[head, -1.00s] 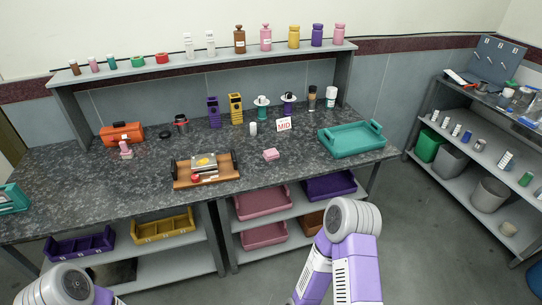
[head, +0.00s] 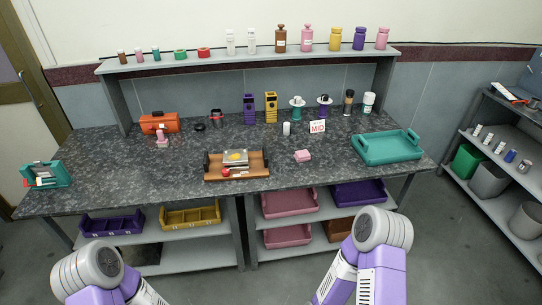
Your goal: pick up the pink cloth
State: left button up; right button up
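The pink cloth (head: 303,156) looks like a small folded pad. It lies flat on the dark speckled worktop (head: 330,168), right of the wooden tray and left of the teal tray. Nothing touches it. Purple and grey links of my two arms show at the bottom of the head view, in front of the bench and well short of the cloth. Neither gripper is in the picture, so their fingers are hidden.
A wooden tray (head: 262,163) with a few items stands left of the cloth, a teal tray (head: 358,148) to its right. A MID sign (head: 317,127) and a white cylinder (head: 286,129) stand behind it. The worktop in front of the cloth is clear.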

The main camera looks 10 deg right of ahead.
aim_at(303, 155)
jog(key=z, duration=0.75)
jog(key=k, duration=1)
jog(key=z, duration=1.7)
jog(key=i, duration=0.2)
jog(key=u, duration=0.75)
jog(key=i, duration=2)
jog(key=u, duration=1.8)
jog(key=i, duration=0.9)
jog(key=u, duration=0.9)
